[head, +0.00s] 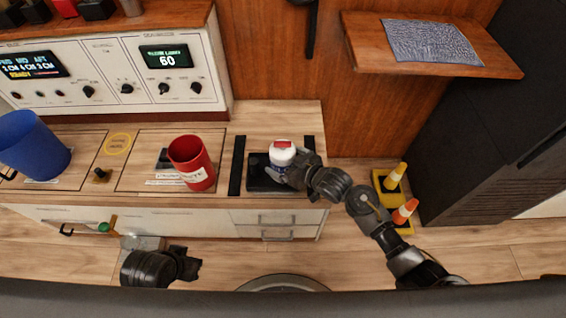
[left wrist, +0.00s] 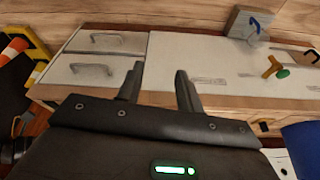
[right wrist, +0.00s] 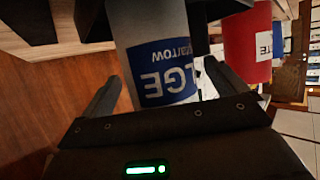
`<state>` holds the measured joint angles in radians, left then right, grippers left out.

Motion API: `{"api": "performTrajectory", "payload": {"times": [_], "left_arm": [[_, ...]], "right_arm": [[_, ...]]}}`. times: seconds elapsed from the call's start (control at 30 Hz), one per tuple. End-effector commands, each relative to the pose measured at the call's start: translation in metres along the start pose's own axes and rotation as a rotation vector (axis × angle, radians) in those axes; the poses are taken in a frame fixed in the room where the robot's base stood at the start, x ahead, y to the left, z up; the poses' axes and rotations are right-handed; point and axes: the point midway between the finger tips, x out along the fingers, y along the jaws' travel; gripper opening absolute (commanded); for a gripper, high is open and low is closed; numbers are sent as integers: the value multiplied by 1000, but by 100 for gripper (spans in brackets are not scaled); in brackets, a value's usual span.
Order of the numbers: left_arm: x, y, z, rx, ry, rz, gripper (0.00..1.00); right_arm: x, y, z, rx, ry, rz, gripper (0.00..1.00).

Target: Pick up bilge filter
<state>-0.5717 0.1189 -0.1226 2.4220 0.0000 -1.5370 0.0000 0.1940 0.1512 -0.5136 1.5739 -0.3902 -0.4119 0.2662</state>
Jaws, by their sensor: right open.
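The bilge filter (head: 282,151) is a white canister with a red mark on top and a blue label. It stands upright on a black pad (head: 262,184) at the right end of the counter. In the right wrist view the filter (right wrist: 160,68) shows its label, upside down, between my fingers. My right gripper (head: 287,174) is open, with one finger on each side of the filter; I cannot tell whether either touches it. My left gripper (head: 197,265) is open and empty in front of the counter; its spread fingers show in the left wrist view (left wrist: 158,82).
A red cup (head: 192,163) stands left of the filter, and a blue cup (head: 33,145) stands at the far left. A wooden shelf (head: 490,63) juts out at the upper right. Yellow-based cones (head: 404,211) stand on the floor right of the counter.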

Motion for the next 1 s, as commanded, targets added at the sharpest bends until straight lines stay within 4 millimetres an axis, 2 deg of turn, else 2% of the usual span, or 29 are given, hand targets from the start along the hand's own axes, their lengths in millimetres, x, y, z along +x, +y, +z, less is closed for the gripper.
{"api": "performTrajectory", "payload": {"times": [0.13,0.4,0.9,1.0], "left_arm": [[-8,0,1,0,5,-1,36],[-11,0,1,-1,5,-1,36],[-11,0,1,0,5,-1,36],[-11,0,1,-1,5,-1,36]], "right_arm": [[14,0,1,0,0,-1,97],[16,0,0,-1,0,-1,96],[16,0,0,0,0,-1,30],[16,0,-2,-1,4,0,29]]}}
